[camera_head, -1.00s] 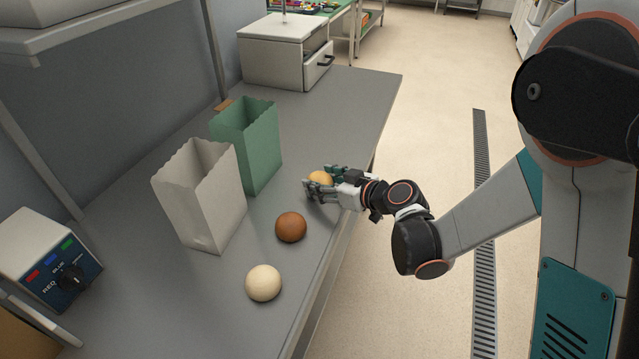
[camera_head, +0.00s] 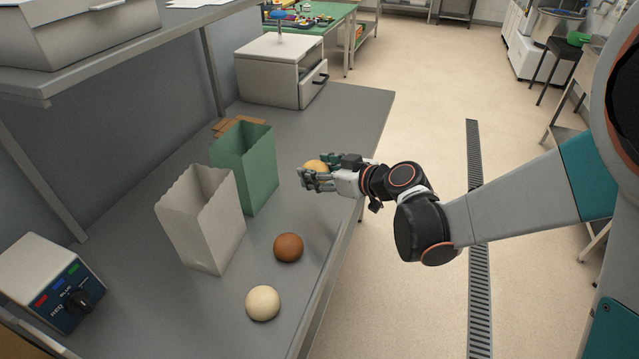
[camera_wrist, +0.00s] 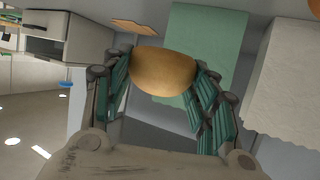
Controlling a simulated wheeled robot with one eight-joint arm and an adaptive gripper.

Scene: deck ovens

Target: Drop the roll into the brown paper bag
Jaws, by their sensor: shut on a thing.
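My gripper (camera_head: 317,170) is shut on a golden-tan roll (camera_head: 314,164) and holds it above the counter, right of the bags. In the wrist view the roll (camera_wrist: 163,71) sits between the two green-padded fingers. An open green bag (camera_head: 246,166) and an open white bag (camera_head: 203,220) stand upright to the left. A flat-looking brown piece (camera_head: 238,124) shows behind the green bag, and also in the wrist view (camera_wrist: 133,27). I cannot tell whether it is the brown paper bag; most of it is hidden. No upright brown bag is plainly visible.
A dark brown ball-shaped roll (camera_head: 288,247) and a pale one (camera_head: 263,303) lie on the grey counter (camera_head: 335,115) near its front edge. A control box (camera_head: 48,283) stands at left, a white drawer unit (camera_head: 275,72) at the back. A shelf (camera_head: 110,72) overhangs the left side.

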